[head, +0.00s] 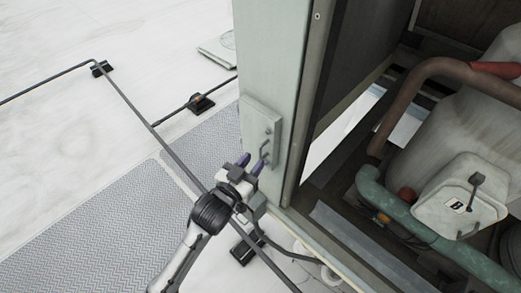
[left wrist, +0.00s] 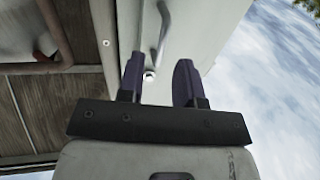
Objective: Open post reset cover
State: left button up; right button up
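The post reset cover (head: 259,122) is a pale grey-green plate on the side of the upright post (head: 277,65) in the head view. It lies flat against the post and looks closed. A small metal bar handle (head: 265,149) is on its lower right part. The handle also shows in the left wrist view (left wrist: 162,30), just beyond the fingertips. My left gripper (head: 249,162) has two purple fingers and is just below and in front of the handle. In the left wrist view my left gripper (left wrist: 158,72) is open, with a gap between its fingers and nothing clearly held. My right gripper is not in view.
Right of the post is an open bay with a brown pipe (head: 400,97), a green pipe (head: 382,200) and a grey box marked B (head: 460,202). Thin dark pipes (head: 128,98) on low supports cross the white roof at left. Grey textured walkway mats (head: 95,225) lie below them.

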aim_at(260, 154)
pick_arm(q)
jog(key=shift+x, duration=2.2)
jog(key=shift+c, duration=0.5)
grip_shut()
